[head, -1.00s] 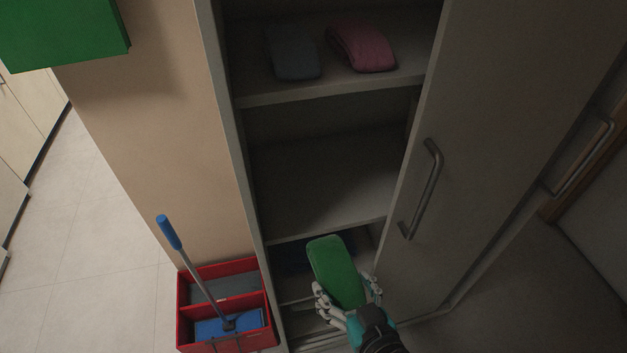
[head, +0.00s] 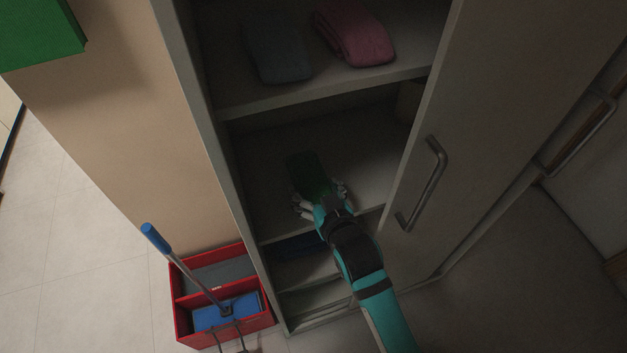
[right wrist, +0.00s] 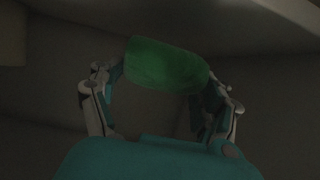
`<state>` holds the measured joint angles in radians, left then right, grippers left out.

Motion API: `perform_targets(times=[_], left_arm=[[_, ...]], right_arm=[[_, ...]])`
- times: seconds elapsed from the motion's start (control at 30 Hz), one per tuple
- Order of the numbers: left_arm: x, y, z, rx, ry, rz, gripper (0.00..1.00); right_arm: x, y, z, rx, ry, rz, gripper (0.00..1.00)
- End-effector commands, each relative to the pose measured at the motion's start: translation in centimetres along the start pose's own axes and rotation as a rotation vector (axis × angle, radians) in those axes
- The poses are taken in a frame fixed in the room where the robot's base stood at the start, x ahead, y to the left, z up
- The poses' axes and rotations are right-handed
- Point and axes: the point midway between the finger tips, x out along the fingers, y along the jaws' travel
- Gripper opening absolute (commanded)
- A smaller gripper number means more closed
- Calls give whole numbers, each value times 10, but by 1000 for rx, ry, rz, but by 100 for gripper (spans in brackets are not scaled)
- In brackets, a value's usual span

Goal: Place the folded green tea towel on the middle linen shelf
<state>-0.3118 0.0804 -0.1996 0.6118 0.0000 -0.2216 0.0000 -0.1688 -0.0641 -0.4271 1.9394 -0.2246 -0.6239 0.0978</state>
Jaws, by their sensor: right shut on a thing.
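The folded green tea towel (head: 307,172) is inside the open linen cupboard, over the empty middle shelf (head: 268,205). My right gripper (head: 320,197) is shut on its near end. In the right wrist view the towel (right wrist: 165,66) sits between the two fingers of the gripper (right wrist: 165,85). It is dark there, and I cannot tell whether the towel touches the shelf. My left gripper is not in view.
The upper shelf (head: 300,97) holds a grey-blue folded cloth (head: 277,50) and a pink one (head: 355,35). A dark blue cloth (head: 298,245) lies below. The open door (head: 480,110) stands right of my arm. A red bucket (head: 180,320) with a mop stands at lower left.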

Motion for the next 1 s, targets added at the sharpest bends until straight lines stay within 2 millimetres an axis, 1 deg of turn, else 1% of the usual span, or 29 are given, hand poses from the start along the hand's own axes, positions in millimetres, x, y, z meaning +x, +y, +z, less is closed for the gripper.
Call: perform_targets(times=[0.03,0.1,0.23,0.33,0.4,0.5,0.6,0.97,1.0], left_arm=[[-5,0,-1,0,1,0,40],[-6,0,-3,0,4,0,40],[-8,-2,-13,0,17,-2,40],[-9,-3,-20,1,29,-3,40],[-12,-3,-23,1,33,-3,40],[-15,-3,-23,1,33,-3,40],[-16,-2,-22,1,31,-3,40],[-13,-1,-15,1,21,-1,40],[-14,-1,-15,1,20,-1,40]], right_arm=[[11,3,-7,-2,3,1,44],[23,6,-9,0,1,1,44],[36,10,-12,0,1,0,44],[40,10,-8,0,-2,0,44],[43,10,2,0,-4,0,44],[48,10,14,1,-3,-1,44],[51,10,21,1,0,-1,44],[53,10,25,1,0,0,44],[52,10,24,1,-1,0,82]])
